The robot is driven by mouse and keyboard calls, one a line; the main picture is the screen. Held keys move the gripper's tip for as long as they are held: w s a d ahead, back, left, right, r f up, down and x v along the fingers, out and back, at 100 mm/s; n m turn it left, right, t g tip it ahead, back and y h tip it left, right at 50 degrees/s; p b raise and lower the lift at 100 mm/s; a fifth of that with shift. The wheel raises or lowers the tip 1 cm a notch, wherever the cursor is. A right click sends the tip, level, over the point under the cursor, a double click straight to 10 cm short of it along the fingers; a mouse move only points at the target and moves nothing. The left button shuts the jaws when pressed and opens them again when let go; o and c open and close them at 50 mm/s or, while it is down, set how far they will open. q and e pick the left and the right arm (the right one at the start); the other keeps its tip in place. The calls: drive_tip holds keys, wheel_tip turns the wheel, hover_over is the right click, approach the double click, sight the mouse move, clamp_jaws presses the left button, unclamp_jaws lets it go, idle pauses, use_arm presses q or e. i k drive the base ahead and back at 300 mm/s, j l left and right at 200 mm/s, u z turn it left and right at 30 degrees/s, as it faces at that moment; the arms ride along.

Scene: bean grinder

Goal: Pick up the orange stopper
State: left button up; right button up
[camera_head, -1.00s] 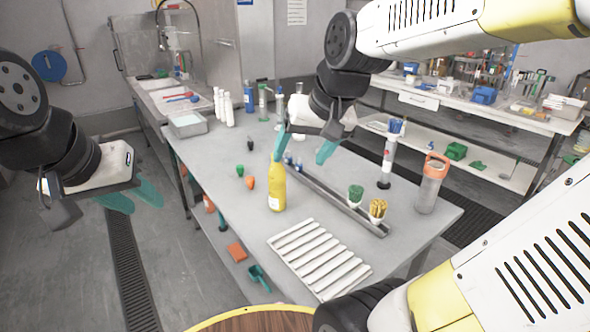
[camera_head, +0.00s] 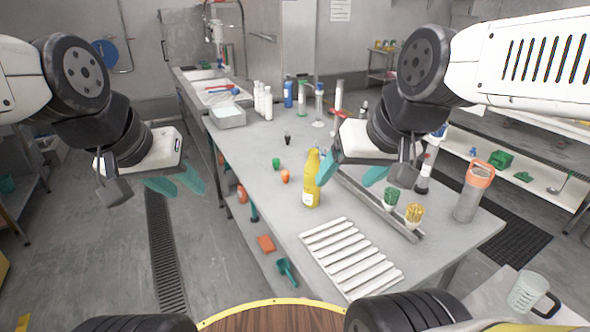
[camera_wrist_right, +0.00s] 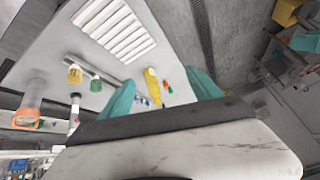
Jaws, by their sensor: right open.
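The orange stopper (camera_head: 285,176) is small and stands on the grey table, just nearer than a green stopper (camera_head: 276,163) and left of a yellow bottle (camera_head: 312,182). My right gripper (camera_head: 350,179) is open and empty, above the table to the right of the bottle. In the right wrist view the orange stopper (camera_wrist_right: 168,90) shows small and far off, between the two teal fingers. My left gripper (camera_head: 188,187) is open and empty, out over the floor left of the table.
A rail with green (camera_head: 391,197) and yellow (camera_head: 414,214) brush-like items runs right of the bottle. A white ribbed rack (camera_head: 350,255) lies at the near side. A black stopper (camera_head: 287,139) and white bottles (camera_head: 263,100) stand farther back. The table left of the rack is clear.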

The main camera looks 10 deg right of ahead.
sight(285, 175)
drive_tip(key=j, duration=1)
drive_tip(key=i+j, duration=0.65)
drive_tip(key=i+l, duration=0.4)
